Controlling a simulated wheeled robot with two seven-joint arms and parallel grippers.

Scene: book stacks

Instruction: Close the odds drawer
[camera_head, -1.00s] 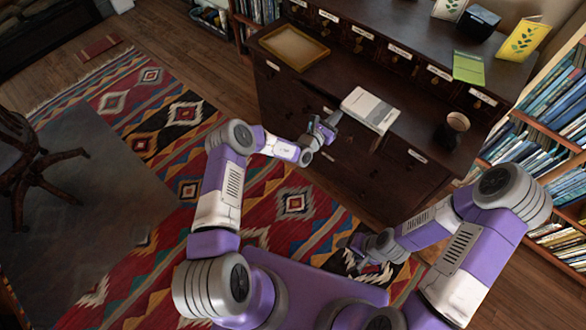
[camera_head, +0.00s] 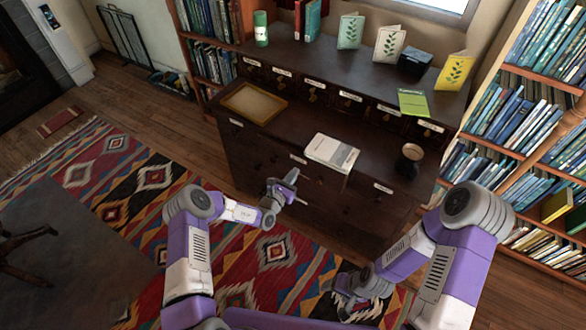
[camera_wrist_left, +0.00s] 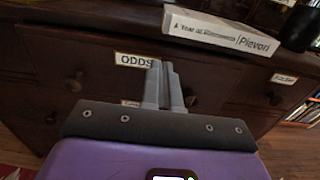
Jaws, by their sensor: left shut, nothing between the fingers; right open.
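The odds drawer is in the middle of the dark wooden cabinet's front, under the ledge. Its white "ODDS" label (camera_wrist_left: 133,60) is readable in the left wrist view; the label (camera_head: 298,158) is small in the head view. The drawer front looks close to flush; I cannot tell if a small gap is left. My left gripper (camera_head: 296,190) is shut and empty, in front of the drawer. In the wrist view its fingertips (camera_wrist_left: 163,68) overlap the front just right of the label; contact is unclear. My right gripper (camera_head: 345,290) is open, low above the rug.
A white book (camera_head: 331,152) lies on the ledge above the drawer, near its front edge. A wooden tray (camera_head: 254,102) and a dark cup (camera_head: 410,157) stand on the same ledge. Small labelled drawers line the back. A full bookshelf (camera_head: 520,110) stands right. The patterned rug (camera_head: 150,180) is clear.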

